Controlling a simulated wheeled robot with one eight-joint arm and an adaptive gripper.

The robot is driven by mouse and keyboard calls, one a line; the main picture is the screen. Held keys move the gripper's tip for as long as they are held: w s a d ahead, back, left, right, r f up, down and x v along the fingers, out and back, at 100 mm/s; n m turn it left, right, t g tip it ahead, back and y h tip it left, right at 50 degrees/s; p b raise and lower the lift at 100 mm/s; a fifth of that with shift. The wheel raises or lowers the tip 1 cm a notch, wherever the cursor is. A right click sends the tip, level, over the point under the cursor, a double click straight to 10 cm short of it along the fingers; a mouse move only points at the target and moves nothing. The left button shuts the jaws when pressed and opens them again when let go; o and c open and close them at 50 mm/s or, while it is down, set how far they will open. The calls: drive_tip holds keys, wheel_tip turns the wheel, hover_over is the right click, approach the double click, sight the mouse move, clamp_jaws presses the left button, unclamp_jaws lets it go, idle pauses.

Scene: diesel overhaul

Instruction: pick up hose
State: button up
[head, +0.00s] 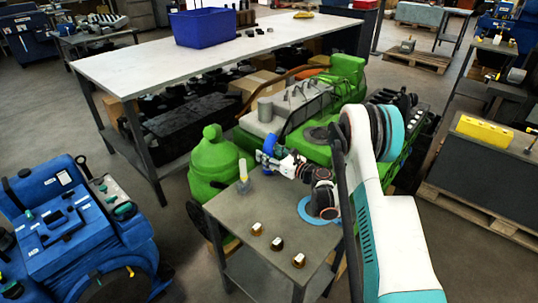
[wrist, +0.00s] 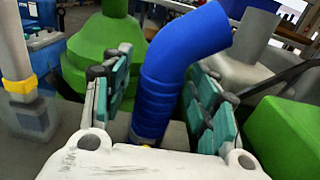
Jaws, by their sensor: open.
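A blue bent hose (wrist: 165,85) stands upright in the middle of the wrist view, its upper end bending to the right. It also shows, small and partly hidden, in the head view (head: 269,144) at the far edge of the small grey table. My gripper (wrist: 158,105) is open, with one teal-padded finger on each side of the hose. Gaps show between the pads and the hose. In the head view my gripper (head: 266,159) is low over the table beside the hose.
A pale cylinder (head: 243,170) on a grey base stands left of my gripper on the small table (head: 240,215). Several small blocks (head: 277,244) line its front. A green engine (head: 345,80) stands close behind. A long workbench (head: 150,65) holds a blue bin (head: 203,28).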

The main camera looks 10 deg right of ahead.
drive_tip(key=shift+w, duration=0.1)
clamp_jaws()
drive_tip(key=shift+r, duration=0.15)
